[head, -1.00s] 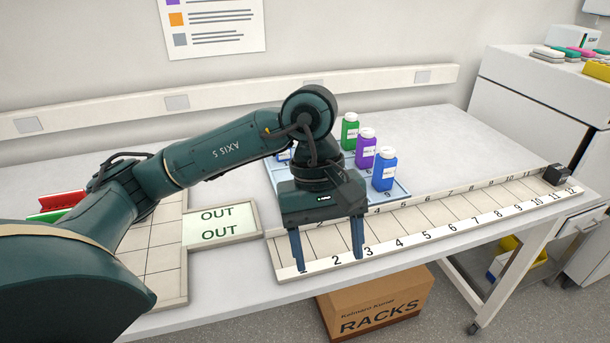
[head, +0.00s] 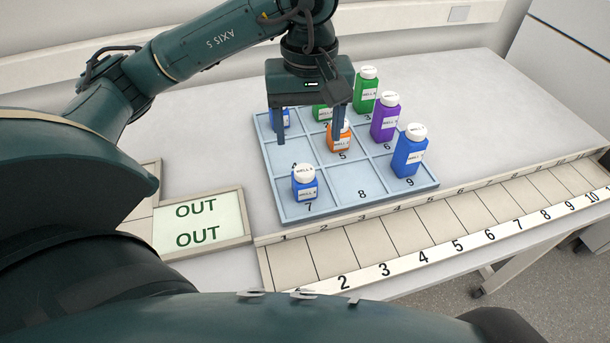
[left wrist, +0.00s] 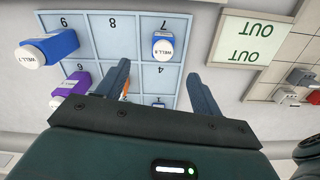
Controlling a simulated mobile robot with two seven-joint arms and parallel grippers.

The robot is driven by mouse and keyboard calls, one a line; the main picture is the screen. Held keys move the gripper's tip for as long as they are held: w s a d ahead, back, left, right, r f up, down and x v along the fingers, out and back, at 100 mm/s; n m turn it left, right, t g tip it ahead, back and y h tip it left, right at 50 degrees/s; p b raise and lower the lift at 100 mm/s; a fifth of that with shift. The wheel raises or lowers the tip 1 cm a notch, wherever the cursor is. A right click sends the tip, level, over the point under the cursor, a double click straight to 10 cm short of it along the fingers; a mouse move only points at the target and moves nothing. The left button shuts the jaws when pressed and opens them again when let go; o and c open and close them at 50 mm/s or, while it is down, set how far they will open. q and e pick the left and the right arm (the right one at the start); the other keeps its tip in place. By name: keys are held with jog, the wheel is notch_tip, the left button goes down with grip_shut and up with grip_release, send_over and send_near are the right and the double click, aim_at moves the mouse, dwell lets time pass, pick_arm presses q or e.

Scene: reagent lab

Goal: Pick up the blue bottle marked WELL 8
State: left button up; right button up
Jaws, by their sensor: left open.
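Three blue bottles stand upright on a light-blue numbered tray (head: 361,207): a short one (head: 305,186) in square 7, a tall one (head: 409,155) in square 9, and one in the back left square (head: 285,118), partly behind a finger. Their labels are too small to tell surely which is WELL 8. In the left wrist view the square 7 bottle (left wrist: 163,48), the square 9 bottle (left wrist: 58,46) and the back left bottle (left wrist: 158,102) show. My left gripper (head: 310,141) is open and empty above the tray, fingers down; it also shows in the left wrist view (left wrist: 157,72).
An orange bottle (head: 338,141) stands in square 5, close to the right finger in the picture. Purple (head: 385,120) and green (head: 365,92) bottles stand on the right side. A numbered rack (head: 400,241) lies in front and an OUT tray (head: 200,222) to the left.

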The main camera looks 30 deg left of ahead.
aim_at(304, 170)
pick_arm(q)
notch_tip(304, 170, down, 7)
jog(key=shift+s+r, duration=0.1)
jog(key=shift+r, duration=0.1)
jog(key=f, duration=0.1)
jog(key=f+p, duration=0.1)
jog(key=f, duration=0.2)
jog(key=shift+a+f, duration=0.35)
jog(key=shift+f, duration=0.35)
pick_arm(e)
jog(key=shift+s+d, duration=0.1)
jog(key=shift+d, duration=0.2)
pick_arm(q)
jog(key=c, duration=0.8)
jog(key=shift+c, duration=1.4)
pick_arm(e)
jog(key=shift+s+a+r, duration=0.1)
jog(key=shift+s, duration=0.05)
